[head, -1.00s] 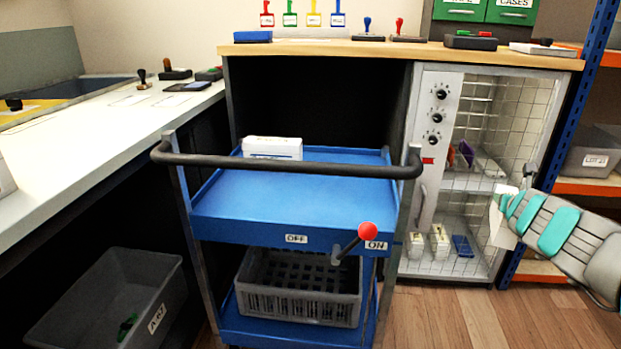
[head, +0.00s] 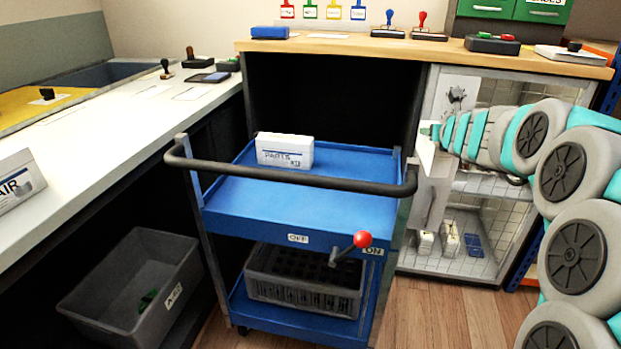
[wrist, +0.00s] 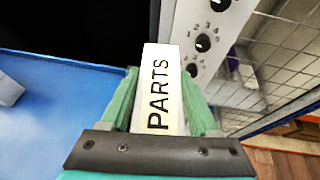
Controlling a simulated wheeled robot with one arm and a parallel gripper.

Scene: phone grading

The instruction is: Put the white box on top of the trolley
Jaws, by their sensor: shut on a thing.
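A white box labelled PARTS (wrist: 160,85) is clamped between the green fingers of my gripper (wrist: 159,80) in the wrist view. In the head view my gripper (head: 432,138) is at the right side of the trolley, raised above its top shelf; the held box shows there only as a small pale shape. The blue trolley (head: 300,202) has a black handle bar at its front. Another white box (head: 285,151), with PARTS lettering, sits at the back left of the trolley's top shelf. The trolley also shows in the wrist view (wrist: 60,105).
The wire-fronted cabinet (head: 470,220) stands right behind my gripper. A red-knobbed lever (head: 362,239) sticks out from the trolley's front. A grey crate (head: 305,282) is on the lower shelf. The right and front of the top shelf are clear. A grey bin (head: 130,290) stands at left.

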